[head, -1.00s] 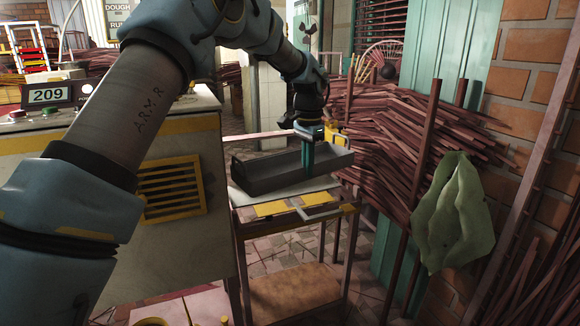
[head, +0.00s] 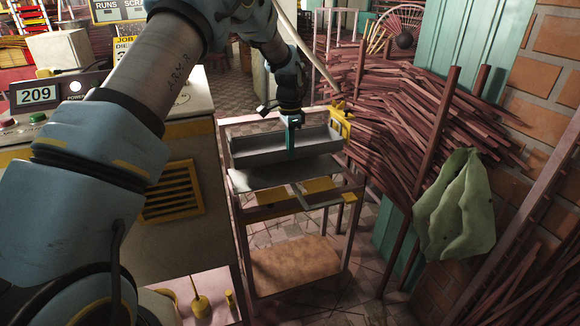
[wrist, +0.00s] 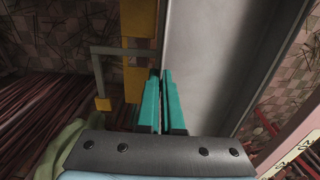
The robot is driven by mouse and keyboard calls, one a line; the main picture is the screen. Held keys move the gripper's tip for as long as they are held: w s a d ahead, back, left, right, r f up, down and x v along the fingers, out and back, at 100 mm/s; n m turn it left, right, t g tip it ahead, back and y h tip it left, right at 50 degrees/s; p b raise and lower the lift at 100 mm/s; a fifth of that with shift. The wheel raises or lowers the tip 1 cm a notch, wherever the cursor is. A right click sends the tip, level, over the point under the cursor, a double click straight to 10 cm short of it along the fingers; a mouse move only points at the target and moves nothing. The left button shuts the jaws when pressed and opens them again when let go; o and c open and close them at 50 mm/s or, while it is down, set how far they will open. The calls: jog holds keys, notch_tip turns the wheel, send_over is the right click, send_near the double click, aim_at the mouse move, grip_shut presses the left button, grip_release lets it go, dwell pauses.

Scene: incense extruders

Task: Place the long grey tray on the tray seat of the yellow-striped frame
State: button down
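The long grey tray (head: 255,156) is an open, dark grey trough over the back part of the yellow-striped frame (head: 241,232). The tray lies roughly level and in line with the frame. I cannot tell whether it touches the plate. My gripper (head: 291,150) points down with its teal fingers closed at the tray's near wall, about mid-length. In the wrist view the fingers (wrist: 161,100) are nearly together along the edge of a pale grey surface, probably the tray (wrist: 215,60).
Yellow blocks (head: 319,185) and a grey bracket (head: 322,199) stick out at the frame's front. A yellow part (head: 341,124) stands at its back right corner. A machine cabinet (head: 190,240) is close on the left, stacked brown sticks (head: 420,110) on the right.

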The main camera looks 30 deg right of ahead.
jog(key=shift+f+p, duration=0.65)
jog(key=shift+f, duration=3.15)
jog(key=shift+f, duration=0.1)
jog(key=c, duration=1.1)
grip_release()
notch_tip(320, 180, up, 12)
jog(key=b, duration=0.2)
jog(key=shift+f+b, duration=0.25)
jog(key=shift+b, duration=0.1)
jog(key=shift+r, duration=0.35)
